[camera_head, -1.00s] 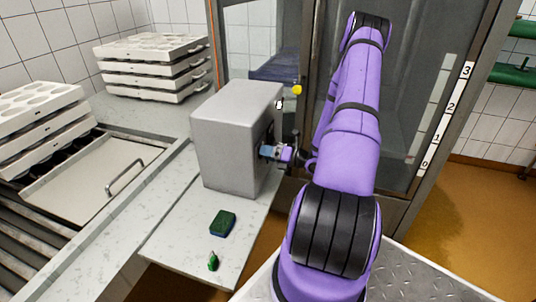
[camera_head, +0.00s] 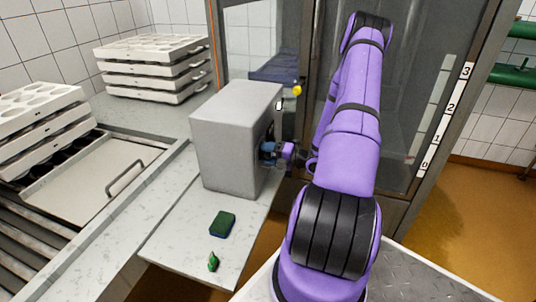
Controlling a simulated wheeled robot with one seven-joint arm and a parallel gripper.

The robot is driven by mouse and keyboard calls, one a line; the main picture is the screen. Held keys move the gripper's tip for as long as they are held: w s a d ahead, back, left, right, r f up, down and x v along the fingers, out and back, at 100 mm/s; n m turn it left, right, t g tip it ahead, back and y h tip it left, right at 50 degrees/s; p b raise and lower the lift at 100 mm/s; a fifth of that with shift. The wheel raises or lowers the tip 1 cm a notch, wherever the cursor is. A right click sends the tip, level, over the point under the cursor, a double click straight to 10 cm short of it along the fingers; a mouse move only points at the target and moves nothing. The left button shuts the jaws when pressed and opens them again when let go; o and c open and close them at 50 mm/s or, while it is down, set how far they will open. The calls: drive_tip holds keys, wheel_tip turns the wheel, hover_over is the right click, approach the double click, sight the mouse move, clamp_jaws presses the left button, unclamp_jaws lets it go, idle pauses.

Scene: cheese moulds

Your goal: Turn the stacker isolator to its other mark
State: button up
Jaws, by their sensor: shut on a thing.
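The stacker isolator's grey box (camera_head: 228,145) stands on the light worktop left of my arm. Its right face, where the gripper works, is seen very edge-on. My gripper (camera_head: 268,152) is at that right face, shut on a small part there that I take to be the isolator handle. The handle itself and its marks are hidden by the gripper and the viewing angle, so I cannot tell which mark it points to. A black-and-white label (camera_head: 279,104) shows on the box's upper right edge.
A green sponge (camera_head: 222,224) and a small green item (camera_head: 213,261) lie on the worktop in front of the box. White mould stacks (camera_head: 152,65) stand behind left. A handled panel (camera_head: 95,180) lies left. A glazed frame stands close behind my arm.

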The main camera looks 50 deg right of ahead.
drive_tip(key=shift+s+d+f, duration=0.1)
drive_tip(key=shift+f, duration=0.15)
drive_tip(key=o, duration=0.7)
drive_tip(key=shift+c, duration=0.2)
drive_tip(key=v, duration=1)
drive_tip(key=shift+s+d+r, duration=0.15)
drive_tip(key=shift+s+d, duration=0.05)
drive_tip(key=shift+s, duration=0.05)
